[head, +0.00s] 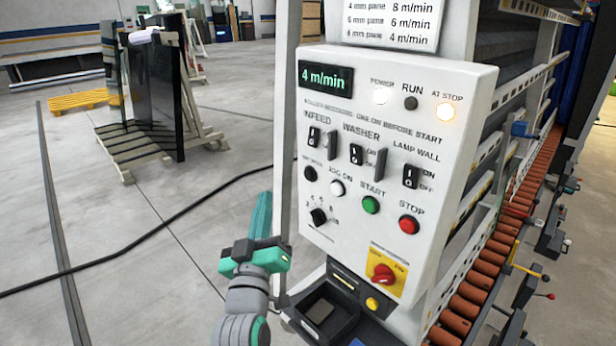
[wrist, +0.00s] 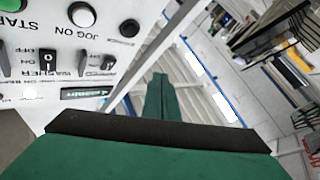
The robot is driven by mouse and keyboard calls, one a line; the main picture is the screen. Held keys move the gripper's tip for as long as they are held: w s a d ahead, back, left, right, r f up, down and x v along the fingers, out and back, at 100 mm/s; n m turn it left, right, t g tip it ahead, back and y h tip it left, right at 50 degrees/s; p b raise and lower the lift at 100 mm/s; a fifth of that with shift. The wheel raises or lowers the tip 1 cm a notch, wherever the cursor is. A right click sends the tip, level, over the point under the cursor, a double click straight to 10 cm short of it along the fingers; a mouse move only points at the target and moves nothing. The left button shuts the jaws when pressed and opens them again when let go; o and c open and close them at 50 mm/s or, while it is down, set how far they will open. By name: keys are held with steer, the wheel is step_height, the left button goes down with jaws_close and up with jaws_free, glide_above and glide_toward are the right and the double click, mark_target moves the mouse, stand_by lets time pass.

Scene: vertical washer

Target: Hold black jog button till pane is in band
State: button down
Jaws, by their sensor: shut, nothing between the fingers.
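The black jog button (head: 309,174) is on the left side of the white control panel (head: 440,130), left of the white JOG ON button (head: 337,188). In the wrist view the black button (wrist: 129,28) is at the upper left, beside the white button (wrist: 82,15). My gripper (head: 263,198) is shut and empty, pointing up just left of the panel's edge. In the wrist view its closed fingers (wrist: 158,78) are to the right of and below the black button, apart from it. I cannot make out a pane or a band on the washer line.
The display (head: 326,77) reads 4 m/min; the POWER (head: 381,97) and AT STOP (head: 445,112) lamps are lit, RUN (head: 411,103) is dark. A red-on-yellow switch (head: 383,274) sits low on the panel. Orange rollers (head: 490,268) run at right.

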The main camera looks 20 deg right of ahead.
mark_target(309, 175)
steer(key=shift+r, duration=0.25)
steer(key=shift+w+d, duration=0.15)
steer(key=shift+d, duration=0.05)
steer(key=w+d, duration=0.2)
steer(key=d, duration=0.6)
steer(key=shift+w, duration=0.35)
steer(key=shift+w+a, duration=0.1)
steer(key=shift+w, duration=0.1)
stand_by(1.0)
steer(key=shift+s+d, duration=0.2)
stand_by(0.4)
